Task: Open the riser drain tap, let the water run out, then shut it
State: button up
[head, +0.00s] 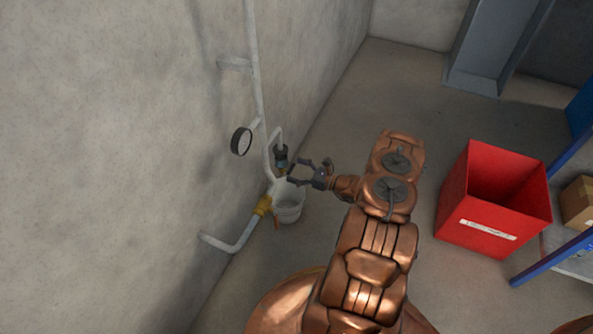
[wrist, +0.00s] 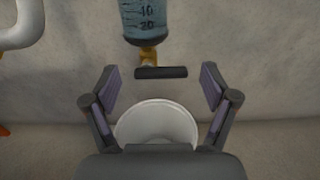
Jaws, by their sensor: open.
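In the wrist view a clear bowl (wrist: 146,20) with scale marks 10 and 20 and bluish contents hangs at the top. Below it is a brass drain tap (wrist: 149,56) with a dark bar handle (wrist: 161,72), lying crosswise. My gripper (wrist: 160,80) is open, its fingers left and right of the handle in the picture, with no contact visible. A white bucket (wrist: 157,122) stands below the tap. In the head view my gripper (head: 293,172) is just right of the dark bowl fitting (head: 281,156), above the bucket (head: 289,204). I see no water running.
A white pipe (head: 254,70) runs down the wall with a gauge (head: 241,141). A yellow valve (head: 263,205) with an orange lever (head: 277,224) sits left of the bucket. A red crate (head: 456,222) and a blue shelf (head: 550,258) stand right.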

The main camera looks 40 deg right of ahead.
jog(key=c, duration=1.2)
jog(key=shift+o, duration=0.2)
jog(key=shift+f+m, duration=0.1)
jog(key=shift+m, duration=0.2)
jog(key=m+b, duration=0.2)
jog(key=m, duration=0.1)
jog(key=m+b, duration=0.2)
jog(key=m, duration=0.2)
jog(key=f+m+b, duration=0.1)
jog(key=m+b, duration=0.1)
jog(key=m, duration=0.2)
jog(key=shift+s+a+f, duration=0.1)
jog(key=shift+a, duration=0.1)
jog(key=o, duration=1.2)
jog(key=shift+c, duration=0.2)
